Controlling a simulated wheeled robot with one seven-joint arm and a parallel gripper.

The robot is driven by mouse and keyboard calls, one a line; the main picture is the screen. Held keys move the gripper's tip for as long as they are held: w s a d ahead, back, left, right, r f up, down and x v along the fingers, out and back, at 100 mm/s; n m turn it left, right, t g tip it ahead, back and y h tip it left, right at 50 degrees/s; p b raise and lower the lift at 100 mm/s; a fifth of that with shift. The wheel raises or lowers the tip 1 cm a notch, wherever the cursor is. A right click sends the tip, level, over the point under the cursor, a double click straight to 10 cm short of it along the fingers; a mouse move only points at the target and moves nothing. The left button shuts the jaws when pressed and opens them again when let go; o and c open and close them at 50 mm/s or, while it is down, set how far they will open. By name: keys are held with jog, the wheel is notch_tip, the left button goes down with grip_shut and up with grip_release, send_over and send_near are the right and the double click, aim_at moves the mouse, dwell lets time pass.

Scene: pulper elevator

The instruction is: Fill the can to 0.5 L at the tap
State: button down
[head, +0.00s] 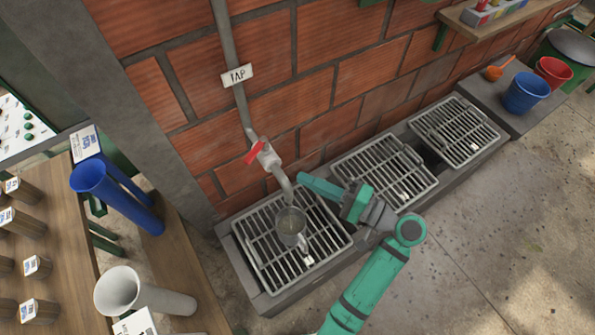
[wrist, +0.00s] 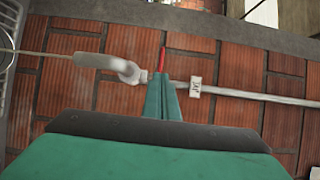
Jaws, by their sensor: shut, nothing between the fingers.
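The tap (head: 264,157) is a grey valve with a red handle (head: 254,152) on a wall pipe, below a "TAP" sign (head: 238,75). The grey metal can (head: 290,229) stands upright on the left grate, under the spout (head: 283,184). In the wrist view a thin line (wrist: 45,54) runs from the spout (wrist: 97,61) towards the can at the left edge; it looks like a stream of water. The can's fill level is not readable. My teal gripper (head: 302,179) is shut and empty, right of the spout. In the wrist view its fingertips (wrist: 162,77) point at the red handle (wrist: 163,58).
The left grate (head: 251,262) and two more grates lie along the brick wall. A blue bucket (head: 526,93) and a red bucket (head: 553,71) stand at the right. A wooden table with tubes (head: 117,196) is at the left. The right floor is clear.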

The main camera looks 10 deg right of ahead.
send_near(256, 149)
jog(key=a, duration=0.1)
jog(key=w+a, duration=0.1)
jog(key=a, duration=0.1)
jog(key=w+a+f, duration=0.1)
jog(key=a, duration=0.1)
jog(key=shift+w+a, duration=0.2)
jog(key=shift+w, duration=0.05)
